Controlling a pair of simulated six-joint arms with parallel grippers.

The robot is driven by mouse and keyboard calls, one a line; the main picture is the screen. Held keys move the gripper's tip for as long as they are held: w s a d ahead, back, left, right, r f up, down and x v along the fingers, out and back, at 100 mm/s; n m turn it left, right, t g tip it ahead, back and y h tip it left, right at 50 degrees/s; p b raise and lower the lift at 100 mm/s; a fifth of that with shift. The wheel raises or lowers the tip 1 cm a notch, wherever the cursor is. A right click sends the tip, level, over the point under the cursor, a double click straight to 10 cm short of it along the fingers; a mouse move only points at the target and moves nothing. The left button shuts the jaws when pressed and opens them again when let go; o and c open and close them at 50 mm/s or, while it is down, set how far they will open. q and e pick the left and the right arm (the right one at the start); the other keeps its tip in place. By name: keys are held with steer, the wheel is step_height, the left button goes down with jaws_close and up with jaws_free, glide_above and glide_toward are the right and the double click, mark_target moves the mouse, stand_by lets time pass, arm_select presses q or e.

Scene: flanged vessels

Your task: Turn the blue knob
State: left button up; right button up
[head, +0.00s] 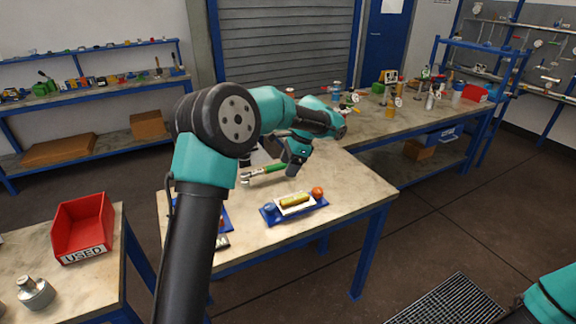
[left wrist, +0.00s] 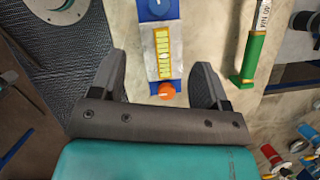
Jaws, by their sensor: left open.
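The blue knob (head: 268,208) sits at the left end of a blue base (head: 295,211) on the near table. A yellow piece (head: 294,200) on a white plate is in the middle, and an orange knob (head: 317,192) is at the other end. My left gripper (head: 291,169) is above the table behind the base. In the left wrist view its open, empty fingers (left wrist: 160,65) lie either side of the orange-knob end. My right gripper is out of view.
A green-handled tool (head: 265,174) lies on the table behind the base. Other blue items are partly hidden behind my left arm. A red bin (head: 82,228) stands on the left table. The table's right side is clear.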

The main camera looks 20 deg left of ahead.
arm_select(q)
steer(key=shift+s+d+m+t, duration=0.25)
steer(key=shift+s+m, duration=0.15)
steer(key=shift+m, duration=0.35)
steer(key=shift+s+d+m+t, duration=0.25)
steer(key=shift+s+m, duration=0.1)
steer(key=shift+m, duration=0.4)
steer(key=s+d+f+n+h, duration=0.1)
steer(key=s+d+f+h, duration=0.2)
steer(key=d+f, duration=0.6)
steer(key=s+d+f+n+h, duration=0.15)
steer(key=d+f, duration=0.45)
steer(key=f, duration=0.7)
steer(key=s+a+f+n+t+h, duration=0.1)
steer(key=s+a+f+n, duration=0.2)
steer(key=s, duration=0.9)
steer(key=s+a+f+n+t+h, duration=0.1)
steer(key=s+a+f+n+h, duration=0.1)
steer(key=s+f+n, duration=0.8)
step_height(320, 180, down, 3)
steer(key=shift+s+a+r, duration=0.2)
steer(key=shift+s+a, duration=0.65)
steer(key=shift+s, duration=0.1)
